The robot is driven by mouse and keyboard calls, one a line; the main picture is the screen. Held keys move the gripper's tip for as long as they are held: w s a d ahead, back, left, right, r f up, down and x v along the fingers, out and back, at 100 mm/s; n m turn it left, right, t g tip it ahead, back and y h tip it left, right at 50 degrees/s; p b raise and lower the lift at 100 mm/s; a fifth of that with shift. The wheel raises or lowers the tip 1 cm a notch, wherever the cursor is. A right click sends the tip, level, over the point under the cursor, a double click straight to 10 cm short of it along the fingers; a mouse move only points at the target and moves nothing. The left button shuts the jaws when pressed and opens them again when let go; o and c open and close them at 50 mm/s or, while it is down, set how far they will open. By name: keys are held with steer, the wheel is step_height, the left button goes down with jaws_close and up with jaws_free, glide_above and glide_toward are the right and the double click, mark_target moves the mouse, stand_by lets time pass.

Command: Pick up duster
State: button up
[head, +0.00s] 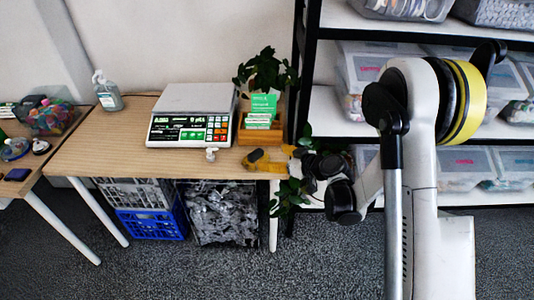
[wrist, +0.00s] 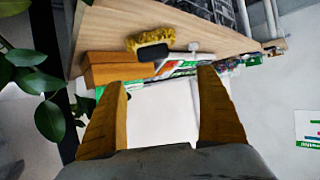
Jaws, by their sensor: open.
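The duster (wrist: 150,38) has a yellow fluffy head and a dark end piece. It lies on the wooden table near the front edge, beside a wooden box. In the head view a yellow shape that looks like the duster (head: 256,156) lies in front of that box, close to my fingers and hard to tell apart from them. My gripper (wrist: 162,82) is open, its two brown fingers apart with nothing between them. In the wrist view the duster is beyond the fingertips, above the gap. In the head view my gripper (head: 286,154) is at the table's right front corner.
A white scale (head: 190,115) stands left of the wooden box (head: 260,132), with a small white object (head: 211,154) before it. A plant (head: 264,70) is behind. Shelves (head: 330,18) with bins stand right. A sanitizer bottle (head: 107,92) is at the table's left.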

mark_target(256, 153)
steer(key=w+a+f, duration=0.1)
steer(key=w+f, duration=0.1)
steer(key=w+a+f+p, duration=0.1)
steer(key=w, duration=0.1)
steer(key=shift+a+f, duration=0.35)
steer(key=shift+a, duration=0.05)
steer(key=b+x, duration=0.2)
steer(key=x, duration=0.3)
steer(key=shift+w+d+b, duration=0.1)
steer(key=shift+w+b, duration=0.1)
steer(key=shift+b, duration=0.15)
steer(key=shift+w, duration=0.25)
steer(key=shift+r, duration=0.1)
steer(key=c, duration=1.4)
steer(key=shift+o, duration=0.2)
steer(key=shift+r, duration=0.1)
